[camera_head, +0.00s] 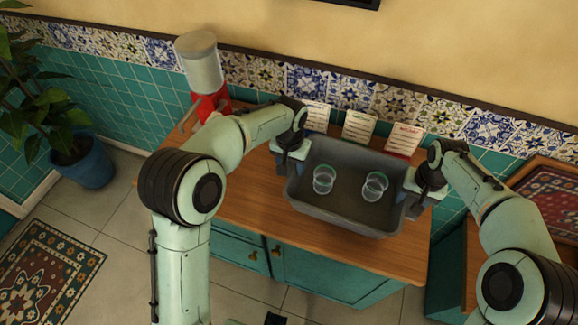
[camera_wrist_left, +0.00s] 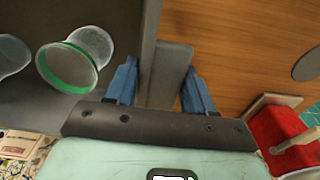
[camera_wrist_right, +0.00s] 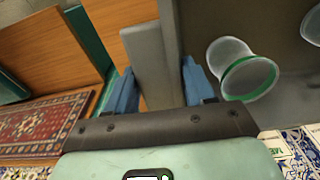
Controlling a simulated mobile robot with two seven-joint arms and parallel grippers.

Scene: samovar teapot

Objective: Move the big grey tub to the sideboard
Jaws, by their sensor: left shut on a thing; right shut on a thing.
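The big grey tub (camera_head: 340,220) is over the wooden top of the teal sideboard (camera_head: 245,205); I cannot tell whether it rests on it or hangs just above. Two clear glasses stand inside, the left one (camera_head: 323,180) and the right one (camera_head: 375,186); green rims show in the wrist views. My left gripper (camera_head: 291,155) is shut on the tub's left handle, which shows between its blue fingers in the left wrist view (camera_wrist_left: 167,72). My right gripper (camera_head: 420,190) is shut on the right handle, seen in the right wrist view (camera_wrist_right: 147,62).
A red dispenser with a clear top (camera_head: 203,75) stands at the sideboard's back left. Several cards, one of them (camera_head: 358,126), stand behind the tub along the tiled wall. Another wooden surface with a patterned rug (camera_head: 545,200) is at right. Bare wood lies left of the tub.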

